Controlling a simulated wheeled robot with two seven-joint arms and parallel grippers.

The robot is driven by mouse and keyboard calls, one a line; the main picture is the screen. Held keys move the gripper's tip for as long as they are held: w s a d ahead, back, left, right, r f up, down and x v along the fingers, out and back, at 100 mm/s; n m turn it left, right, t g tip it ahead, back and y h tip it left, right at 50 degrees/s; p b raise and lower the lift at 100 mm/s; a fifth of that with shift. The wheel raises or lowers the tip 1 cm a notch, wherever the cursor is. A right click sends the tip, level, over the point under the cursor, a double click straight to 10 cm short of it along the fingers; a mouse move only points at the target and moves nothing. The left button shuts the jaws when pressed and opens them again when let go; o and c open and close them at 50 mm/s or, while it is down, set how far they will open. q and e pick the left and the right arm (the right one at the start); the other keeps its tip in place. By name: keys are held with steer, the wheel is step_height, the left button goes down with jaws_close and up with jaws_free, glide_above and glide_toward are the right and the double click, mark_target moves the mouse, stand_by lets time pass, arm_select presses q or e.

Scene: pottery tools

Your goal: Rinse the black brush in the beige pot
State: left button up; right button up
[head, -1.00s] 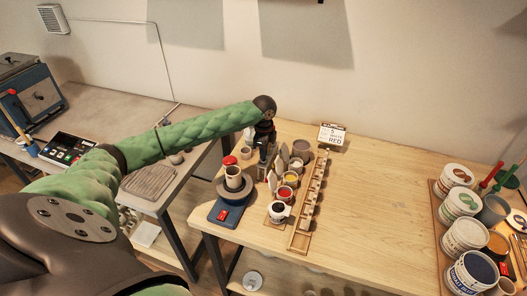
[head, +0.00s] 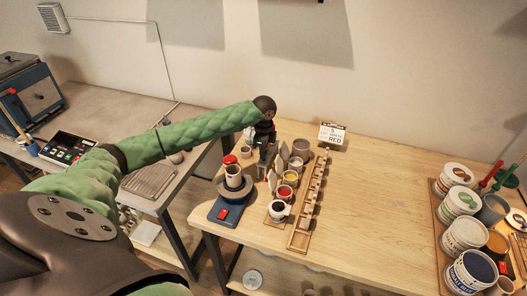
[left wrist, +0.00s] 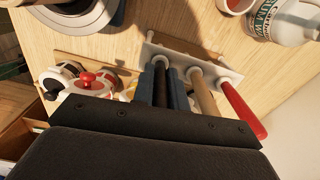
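The black brush (left wrist: 161,88) stands handle-up in a pale holder (left wrist: 205,66) in the left wrist view, beside a beige-handled and a red-handled one. My left gripper (left wrist: 163,82) has its blue fingers on either side of the black handle; whether they press on it is not clear. In the head view my left gripper (head: 264,148) points down among the pots and partly hides the brushes. A grey-beige pot (head: 302,147) stands just right of the gripper; I cannot tell surely that it is the beige pot. My right gripper is not in view.
Paint cups, including a red one (head: 285,192), stand close in front of the gripper. A blue-based wheel (head: 225,210) carries a cup to the left. A long wooden rack (head: 308,207) lies to the right. The table's middle is clear; large tubs (head: 464,235) line its right side.

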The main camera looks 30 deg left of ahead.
arm_select(q)
steer(key=o, duration=0.5)
steer(key=shift+c, duration=0.2)
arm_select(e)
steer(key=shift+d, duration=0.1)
